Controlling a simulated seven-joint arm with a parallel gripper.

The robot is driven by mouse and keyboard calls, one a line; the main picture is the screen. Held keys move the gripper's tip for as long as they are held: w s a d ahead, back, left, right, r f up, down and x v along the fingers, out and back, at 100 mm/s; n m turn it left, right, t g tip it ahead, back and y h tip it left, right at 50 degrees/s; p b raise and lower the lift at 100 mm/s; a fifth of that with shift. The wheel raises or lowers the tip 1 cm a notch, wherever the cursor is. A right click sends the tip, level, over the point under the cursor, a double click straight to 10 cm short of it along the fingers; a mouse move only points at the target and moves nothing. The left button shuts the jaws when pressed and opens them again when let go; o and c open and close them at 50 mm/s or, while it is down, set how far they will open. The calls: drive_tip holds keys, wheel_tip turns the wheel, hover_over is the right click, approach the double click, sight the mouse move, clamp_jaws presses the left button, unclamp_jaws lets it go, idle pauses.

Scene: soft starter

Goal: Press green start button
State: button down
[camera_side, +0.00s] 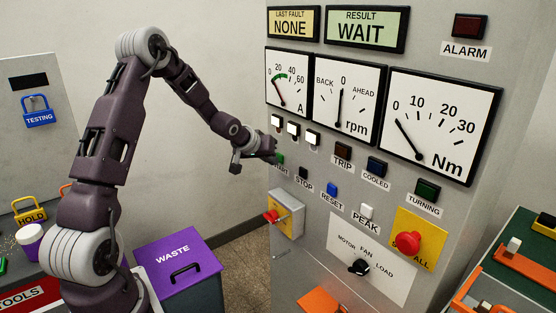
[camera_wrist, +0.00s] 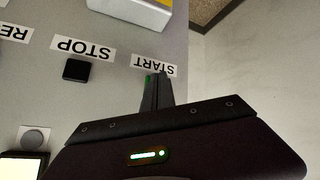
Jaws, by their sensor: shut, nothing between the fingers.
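The green start button (camera_side: 281,158) is on the grey panel, mostly hidden behind my fingertips in the side view. In the wrist view only a sliver of green (camera_wrist: 148,81) shows beside the fingers, next to the upside-down START label (camera_wrist: 155,69). My gripper (camera_side: 272,155) is shut and empty, with its fingertips right at the button. It also shows in the wrist view (camera_wrist: 159,76). I cannot tell whether the fingertips touch the button or whether it is pressed in. The result display (camera_side: 366,29) reads WAIT.
The black STOP button (camera_side: 303,172) is close on the right, with the blue RESET button (camera_side: 332,188) beyond it. A red-handled switch on a yellow box (camera_side: 285,214) sticks out below. A purple waste bin (camera_side: 178,262) stands on the floor at the left.

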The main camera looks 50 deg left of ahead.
idle(0.4)
drive_tip(key=shift+s, duration=0.8)
drive_tip(key=shift+s, duration=0.1)
drive_tip(key=shift+s, duration=2.4)
drive_tip(key=s+d+r+m+g, duration=0.1)
drive_tip(key=s+d+r+m, duration=0.1)
drive_tip(key=s+d+r, duration=0.5)
drive_tip(key=s+d+r+m+g, duration=0.1)
drive_tip(key=s+d+r+m, duration=0.1)
drive_tip(key=s+d+r, duration=0.6)
drive_tip(key=s+d+m+g+h, duration=0.1)
drive_tip(key=s+d+m+h, duration=0.2)
drive_tip(key=s+d, duration=0.9)
drive_tip(key=shift+s+d+f+m, duration=0.2)
drive_tip(key=shift+s+f+m, duration=0.15)
drive_tip(key=shift+s, duration=0.65)
